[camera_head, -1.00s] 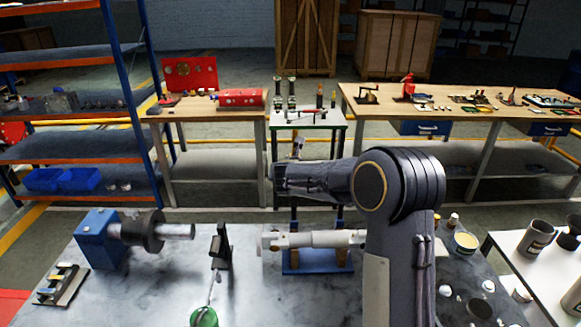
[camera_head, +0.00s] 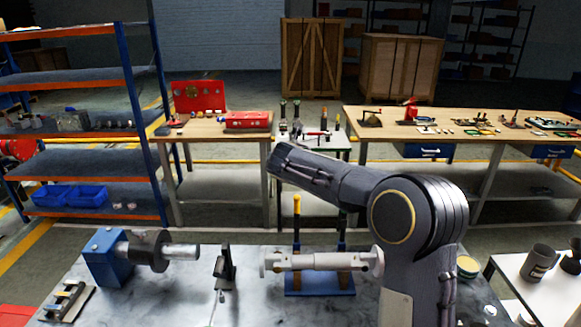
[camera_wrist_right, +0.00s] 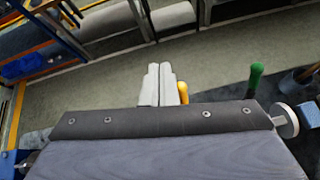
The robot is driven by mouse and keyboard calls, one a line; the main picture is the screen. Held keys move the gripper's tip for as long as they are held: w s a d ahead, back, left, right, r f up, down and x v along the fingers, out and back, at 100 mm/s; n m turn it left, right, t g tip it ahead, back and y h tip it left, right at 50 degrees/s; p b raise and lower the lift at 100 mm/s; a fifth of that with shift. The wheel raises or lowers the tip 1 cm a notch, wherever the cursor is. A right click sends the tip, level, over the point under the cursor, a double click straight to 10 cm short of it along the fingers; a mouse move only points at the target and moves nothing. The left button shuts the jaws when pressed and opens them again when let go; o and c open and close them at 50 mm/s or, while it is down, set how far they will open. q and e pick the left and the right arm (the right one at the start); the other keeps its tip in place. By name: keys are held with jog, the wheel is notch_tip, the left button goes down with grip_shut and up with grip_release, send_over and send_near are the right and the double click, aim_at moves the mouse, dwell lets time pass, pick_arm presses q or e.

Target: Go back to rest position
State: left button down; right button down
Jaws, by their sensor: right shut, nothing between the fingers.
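My right arm (camera_head: 410,220) bends at the elbow over the marble-topped table (camera_head: 250,305), with its forearm tilted up to the left. My right gripper's pale fingers (camera_wrist_right: 163,85) are shut and empty in the right wrist view. They appear close to a yellow handle (camera_wrist_right: 184,92) in that picture, but I cannot tell the distance. In the head view the forearm hides the gripper. A light grey shaft (camera_head: 322,261) lies across a blue stand (camera_head: 318,284), apart from my forearm. My left gripper is not in view.
A blue block with a dark wheel and shaft (camera_head: 105,258) stands at the table's left. A small dark upright bracket (camera_head: 225,268) is beside it. A white side table (camera_head: 545,292) with dark mugs is at right. Wooden benches (camera_head: 215,130) stand beyond an open aisle.

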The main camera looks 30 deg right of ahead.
jog(key=shift+r, duration=0.1)
dwell(0.4)
jog(key=s+a+f+m+g+y+b, duration=0.1)
jog(key=s+f+m+g+y, duration=0.1)
jog(key=s+m, duration=0.85)
jog(key=s+a+f+m+g+y+b, duration=0.1)
jog(key=s+f+m+y+b, duration=0.35)
jog(key=s, duration=1.05)
jog(key=s+a+f+m+y, duration=0.1)
jog(key=s+a+f+m, duration=0.1)
jog(key=s+a+m, duration=0.2)
jog(key=s+a+f+m+g+y+p, duration=0.1)
jog(key=s+a+f+m, duration=0.2)
jog(key=s+m, duration=0.3)
jog(key=s+a+f+m+y, duration=0.1)
jog(key=s+a+m, duration=0.3)
jog(key=s, duration=0.5)
jog(key=shift+a+f+m, duration=0.35)
jog(key=shift+f+m, duration=0.15)
jog(key=shift+f, duration=0.35)
